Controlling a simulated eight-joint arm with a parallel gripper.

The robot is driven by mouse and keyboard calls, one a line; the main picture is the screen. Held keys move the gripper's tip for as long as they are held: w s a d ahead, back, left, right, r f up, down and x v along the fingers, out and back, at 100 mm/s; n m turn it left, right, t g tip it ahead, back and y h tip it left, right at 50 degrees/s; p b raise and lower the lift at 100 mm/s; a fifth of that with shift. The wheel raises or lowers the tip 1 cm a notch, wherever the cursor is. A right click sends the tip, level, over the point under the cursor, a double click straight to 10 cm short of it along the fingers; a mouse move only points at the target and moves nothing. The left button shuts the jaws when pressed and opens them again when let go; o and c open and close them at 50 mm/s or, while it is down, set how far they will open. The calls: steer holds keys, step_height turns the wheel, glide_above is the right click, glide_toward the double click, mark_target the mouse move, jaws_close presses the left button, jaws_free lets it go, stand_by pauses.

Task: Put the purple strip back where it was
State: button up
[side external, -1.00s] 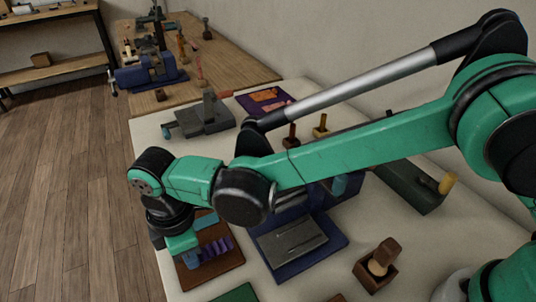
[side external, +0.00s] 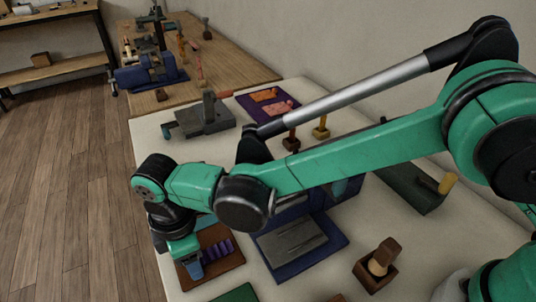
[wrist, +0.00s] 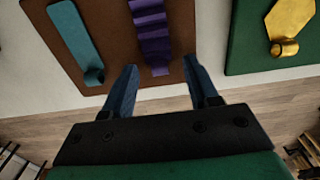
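The purple strip (side external: 218,249) lies on a brown board (side external: 228,265) at the front left of the white table. In the wrist view the strip (wrist: 150,32) is wavy, with a curled near end, and lies flat on the brown board (wrist: 110,30). My gripper (wrist: 163,72) is open, its two blue fingers apart on either side of the strip's curled end. I see no contact between fingers and strip. In the side view my gripper (side external: 191,268) is low at the board, left of the strip, with the fingers partly hidden.
A teal strip (wrist: 75,35) lies on the same board, left of the purple one. A green board (wrist: 245,55) with a gold piece (wrist: 284,25) is to the right.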

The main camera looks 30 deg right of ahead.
steer(key=r, duration=0.6)
steer(key=shift+w+d, duration=0.25)
steer(key=shift+d, duration=0.15)
steer(key=d+r+m+t, duration=0.1)
steer(key=d+r+m, duration=0.2)
steer(key=d, duration=0.4)
steer(key=d+r+m+t, duration=0.2)
steer(key=d+m, duration=0.3)
steer(key=d, duration=0.3)
steer(key=d+r+m+t+y, duration=0.1)
steer(key=d+r+m, duration=0.2)
steer(key=d, duration=0.4)
steer(key=shift+w+d+r+m+t, duration=0.3)
steer(key=shift+d+m, duration=0.1)
steer(key=shift+m, duration=0.2)
steer(key=s+d+f+m+t+h, duration=0.1)
steer(key=s+d+m, duration=0.3)
steer(key=d, duration=0.4)
steer(key=shift+s+f+m+t, duration=0.2)
steer(key=shift+f+m+t, duration=0.3)
steer(key=shift+m+t, duration=0.35)
